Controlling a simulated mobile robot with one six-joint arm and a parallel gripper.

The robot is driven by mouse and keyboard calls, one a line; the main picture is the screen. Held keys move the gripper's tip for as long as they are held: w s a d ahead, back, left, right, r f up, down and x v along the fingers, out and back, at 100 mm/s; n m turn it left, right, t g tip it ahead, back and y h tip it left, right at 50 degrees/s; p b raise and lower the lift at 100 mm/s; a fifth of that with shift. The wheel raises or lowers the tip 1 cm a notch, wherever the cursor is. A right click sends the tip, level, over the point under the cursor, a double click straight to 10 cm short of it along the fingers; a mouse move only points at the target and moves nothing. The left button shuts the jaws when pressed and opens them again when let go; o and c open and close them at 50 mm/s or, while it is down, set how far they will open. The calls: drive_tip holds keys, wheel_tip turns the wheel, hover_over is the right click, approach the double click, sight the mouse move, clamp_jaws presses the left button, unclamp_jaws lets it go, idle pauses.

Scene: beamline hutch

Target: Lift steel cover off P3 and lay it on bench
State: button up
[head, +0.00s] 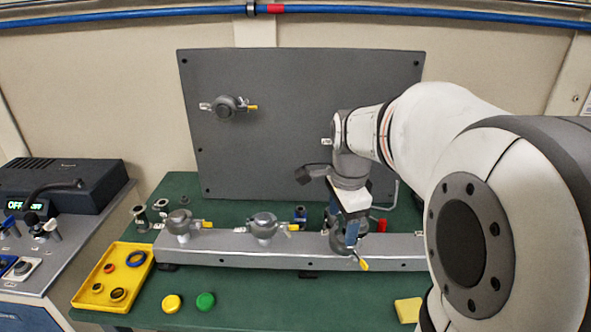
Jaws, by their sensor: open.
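A grey rail (215,243) runs along the green bench (240,302) and carries a row of round grey fittings with yellow-tipped levers. The left fitting (179,222) and the middle fitting (263,226) are in plain view. My gripper (347,228) points down at the third, right-hand fitting, whose yellow lever (364,264) shows below it. My gripper is open and hides most of that fitting; I cannot tell whether the fingers touch it. No P3 label is legible, and I cannot make out the steel cover for certain.
A yellow tray (84,291) with rings stands at the left. Yellow (171,303) and green (205,301) caps and a yellow block (408,310) lie in front of the rail. Free bench lies between. A dark upright panel (300,95) bears another fitting (229,106).

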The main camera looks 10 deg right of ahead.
drive_tip(key=w+d+m, duration=0.2)
drive_tip(key=m, duration=0.1)
drive_tip(key=w+d+r+m+p, duration=0.1)
drive_tip(key=w+d+m, duration=0.1)
drive_tip(key=m, duration=0.2)
drive_tip(key=w+d+m+g+p, duration=0.1)
drive_tip(key=w+d+m, duration=0.2)
drive_tip(key=m, duration=0.1)
drive_tip(key=shift+r, duration=0.25)
drive_tip(key=shift+w+d+m, duration=0.25)
drive_tip(key=shift+m, duration=0.35)
drive_tip(key=shift+w+d+f, duration=0.1)
drive_tip(key=shift+f, duration=0.2)
drive_tip(key=f, duration=0.2)
drive_tip(key=f+p, duration=0.1)
drive_tip(key=f, duration=0.3)
drive_tip(key=shift+s+a+f+p, duration=0.15)
drive_tip(key=shift+s+a+p, duration=0.05)
drive_tip(key=shift+s+p, duration=0.2)
drive_tip(key=shift+w+f, duration=0.1)
drive_tip(key=shift+f, duration=0.45)
drive_tip(key=c, duration=0.8)
drive_tip(key=shift+r, duration=0.1)
